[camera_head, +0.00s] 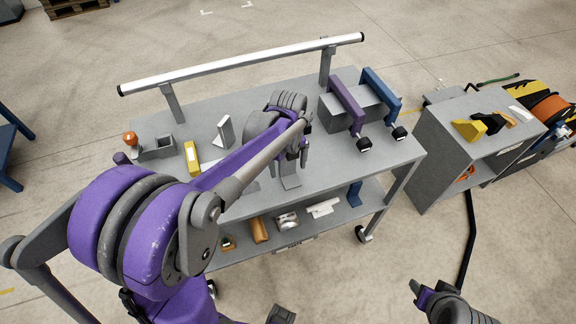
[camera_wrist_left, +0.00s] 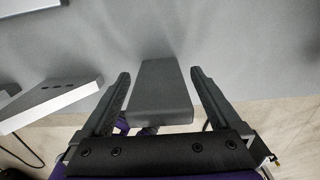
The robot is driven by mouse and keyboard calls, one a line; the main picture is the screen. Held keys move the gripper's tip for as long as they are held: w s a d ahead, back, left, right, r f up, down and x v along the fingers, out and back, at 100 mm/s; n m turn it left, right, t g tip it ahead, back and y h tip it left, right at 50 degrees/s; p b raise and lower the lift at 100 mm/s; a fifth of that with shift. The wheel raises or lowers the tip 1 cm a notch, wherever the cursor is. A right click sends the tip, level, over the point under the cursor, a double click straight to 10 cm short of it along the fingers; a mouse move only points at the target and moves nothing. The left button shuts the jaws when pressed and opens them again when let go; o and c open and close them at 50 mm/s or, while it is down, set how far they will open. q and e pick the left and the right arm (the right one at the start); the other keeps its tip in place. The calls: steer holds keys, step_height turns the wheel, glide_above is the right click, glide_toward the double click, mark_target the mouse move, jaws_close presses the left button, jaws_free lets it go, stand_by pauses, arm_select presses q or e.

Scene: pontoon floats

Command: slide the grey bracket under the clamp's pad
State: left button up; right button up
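A grey bracket (camera_wrist_left: 160,90) stands between the fingers of my left gripper (camera_wrist_left: 160,97) in the left wrist view, with a narrow gap on each side. In the head view, part of the bracket (camera_head: 290,181) shows below my left gripper (camera_head: 292,160) near the table's front edge. My left gripper is open around it. A purple clamp (camera_head: 346,101) and a blue clamp (camera_head: 379,89) sit on a grey block to the right; dark pads (camera_head: 364,144) hang at their front ends. My right gripper (camera_head: 424,291) is at the lower right, clear of the table; its opening is unclear.
The grey table (camera_head: 330,175) carries a light angled bracket (camera_head: 223,131), a yellow block (camera_head: 192,158) and an orange-knobbed item (camera_head: 131,139) at left. A white rail (camera_head: 240,63) runs along the back. Free tabletop lies between the bracket and the clamps. A grey cabinet (camera_head: 450,150) stands right.

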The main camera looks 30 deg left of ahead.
arm_select(q)
jaws_close()
steer(key=shift+r, duration=0.1)
stand_by(0.3)
